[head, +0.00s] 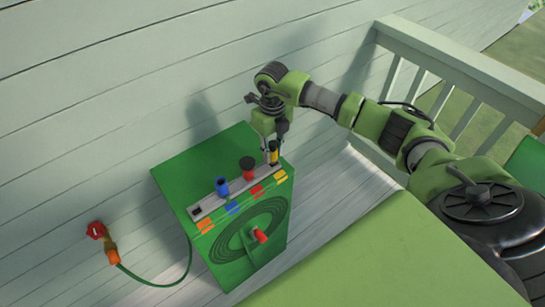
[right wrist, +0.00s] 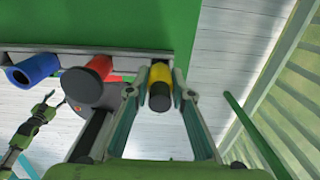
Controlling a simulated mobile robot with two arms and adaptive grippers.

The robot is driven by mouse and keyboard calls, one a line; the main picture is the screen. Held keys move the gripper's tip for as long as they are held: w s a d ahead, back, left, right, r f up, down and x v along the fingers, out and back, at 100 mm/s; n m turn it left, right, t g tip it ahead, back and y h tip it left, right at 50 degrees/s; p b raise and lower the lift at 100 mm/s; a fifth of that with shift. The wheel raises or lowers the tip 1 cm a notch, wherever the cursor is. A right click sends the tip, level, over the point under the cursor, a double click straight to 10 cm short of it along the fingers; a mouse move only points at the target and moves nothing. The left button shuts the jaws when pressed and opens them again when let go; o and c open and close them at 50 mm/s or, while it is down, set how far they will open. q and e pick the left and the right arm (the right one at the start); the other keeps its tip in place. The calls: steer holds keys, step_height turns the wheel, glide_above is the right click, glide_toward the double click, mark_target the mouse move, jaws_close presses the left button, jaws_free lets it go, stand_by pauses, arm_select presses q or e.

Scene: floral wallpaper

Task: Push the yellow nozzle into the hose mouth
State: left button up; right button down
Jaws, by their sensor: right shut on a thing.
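The yellow nozzle (head: 273,153), with a dark end, stands at the right end of the grey rack on top of the green hose box. In the right wrist view the yellow nozzle (right wrist: 160,77) is between the two fingers of my right gripper (right wrist: 161,92). My right gripper (head: 270,146) comes from above and is shut on the nozzle. The nozzle still appears to be at the rack. My left arm seems to show small at the lower left of the right wrist view, with its gripper (right wrist: 49,99) too small to read. I cannot make out an open hose mouth.
A blue nozzle (head: 222,187) and a red-and-black nozzle (head: 247,168) stand along the grey rack (head: 208,206). The green box (head: 186,172) has a red crank knob (head: 260,236). A green hose (head: 160,284) runs to an orange connector (head: 113,257) under a red-handled wall tap (head: 96,230).

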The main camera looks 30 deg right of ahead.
mark_target(272, 143)
steer(key=shift+r, duration=0.15)
steer(key=shift+r+p, duration=1.7)
steer(key=shift+r, duration=0.7)
steer(key=shift+n, duration=0.5)
steer(key=a+r+p, duration=0.1)
steer(key=a+p, duration=0.1)
steer(key=a+r+p, duration=0.2)
steer(key=a, duration=0.1)
steer(key=a+r+p, duration=0.1)
steer(key=a+p, duration=0.1)
steer(key=a, duration=0.1)
steer(key=shift+s+a+r, duration=0.1)
steer(key=shift+a+r, duration=0.15)
steer(key=shift+r, duration=0.15)
steer(key=s+a+r+m+p, duration=0.1)
steer(key=a+r+p, duration=0.2)
steer(key=a, duration=0.6)
steer(key=shift+a+p, duration=0.25)
steer(key=shift+p, duration=1)
steer(key=shift+s, duration=0.1)
